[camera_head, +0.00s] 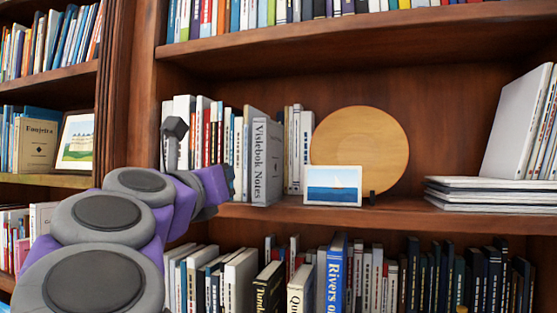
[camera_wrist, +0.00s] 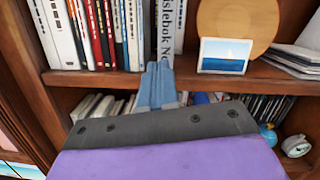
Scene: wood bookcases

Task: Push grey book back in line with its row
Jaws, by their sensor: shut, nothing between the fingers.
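The grey book (camera_head: 266,160), with "Vislebok Notes" on its spine, stands upright on the middle shelf and sticks out in front of the books beside it. Its lower spine also shows in the wrist view (camera_wrist: 166,28). My gripper (camera_head: 231,181) is to the left of the book in the head view, near shelf height. In the wrist view, my gripper's blue-grey fingers (camera_wrist: 160,66) are shut and empty, with their tips just below the book's spine in the picture. I cannot tell whether they touch it.
The row of books (camera_head: 207,130) stands left of the grey book, with white books (camera_head: 298,140) to its right. A framed sailboat picture (camera_head: 332,187) and a round wooden plate (camera_head: 372,145) stand farther right. The shelf edge (camera_head: 400,218) runs below; more books fill the lower shelf.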

